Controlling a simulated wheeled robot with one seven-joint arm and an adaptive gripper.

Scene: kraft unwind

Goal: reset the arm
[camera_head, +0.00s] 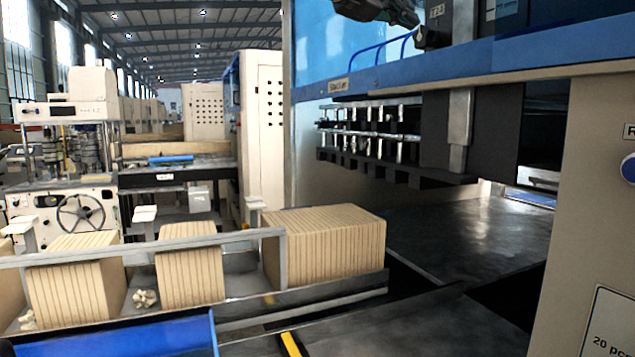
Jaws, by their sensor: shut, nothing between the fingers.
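No part that I can clearly make out as my gripper or arm shows in the head view. A dark, tapered part (375,10) is cut off by the top edge, in front of a blue panel. I cannot tell from this frame what it belongs to.
A large machine (575,190) with a blue beam fills the right side, with a dark metal bed (470,235) below. A rail (150,250) crosses the left, with brown stacks (330,245) along it. A blue surface (150,337) lies lower left. Other machines (75,150) stand behind.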

